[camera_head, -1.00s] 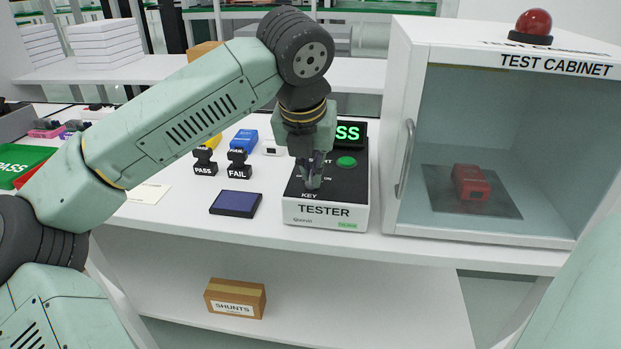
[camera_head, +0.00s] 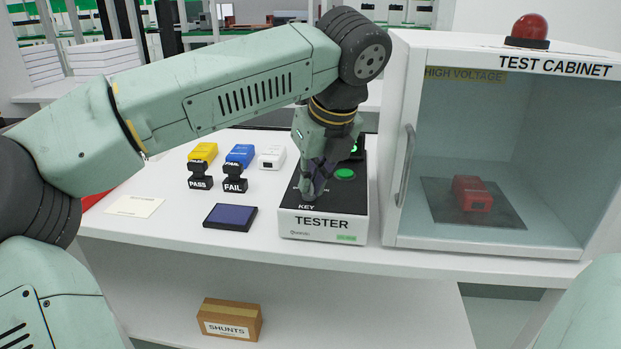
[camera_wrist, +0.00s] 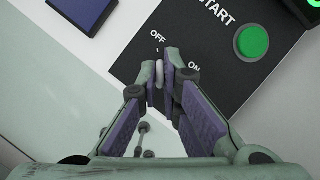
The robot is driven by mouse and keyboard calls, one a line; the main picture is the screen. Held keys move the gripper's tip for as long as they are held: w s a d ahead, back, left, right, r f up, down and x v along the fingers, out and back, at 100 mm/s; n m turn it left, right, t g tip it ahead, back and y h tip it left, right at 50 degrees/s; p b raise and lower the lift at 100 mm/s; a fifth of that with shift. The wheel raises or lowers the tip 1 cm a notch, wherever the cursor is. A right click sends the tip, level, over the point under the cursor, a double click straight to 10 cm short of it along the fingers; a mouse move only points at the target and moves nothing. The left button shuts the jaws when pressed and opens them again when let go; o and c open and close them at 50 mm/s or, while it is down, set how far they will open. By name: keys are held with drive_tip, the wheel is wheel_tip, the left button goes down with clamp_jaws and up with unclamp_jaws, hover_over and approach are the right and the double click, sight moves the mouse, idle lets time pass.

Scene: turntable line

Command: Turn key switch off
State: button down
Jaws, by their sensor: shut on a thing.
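The tester (camera_head: 324,224) is a white box with a black top on the bench, with a green start button (camera_head: 345,174) that also shows in the wrist view (camera_wrist: 252,42). My gripper (camera_head: 310,194) is over the front left of its top, at the KEY label. In the wrist view my gripper (camera_wrist: 164,76) is shut on the key switch's pale key (camera_wrist: 159,74), of which only a thin edge shows between the fingers. The OFF and ON marks lie just beyond the fingertips. The key seems to point close to OFF; the fingers hide its base.
The test cabinet (camera_head: 487,243) stands right of the tester with a red device (camera_head: 472,193) inside and a red lamp (camera_head: 531,25) on top. An ink pad (camera_head: 230,217), PASS stamp (camera_head: 200,176) and FAIL stamp (camera_head: 234,178) are to the left. A shunts box (camera_head: 230,319) sits below.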

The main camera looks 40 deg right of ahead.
drive_tip(key=shift+n, duration=0.3)
drive_tip(key=c, duration=1.8)
unclamp_jaws()
drive_tip(key=v, duration=0.7)
drive_tip(key=shift+s+r, duration=0.1)
drive_tip(key=shift+r, duration=0.2)
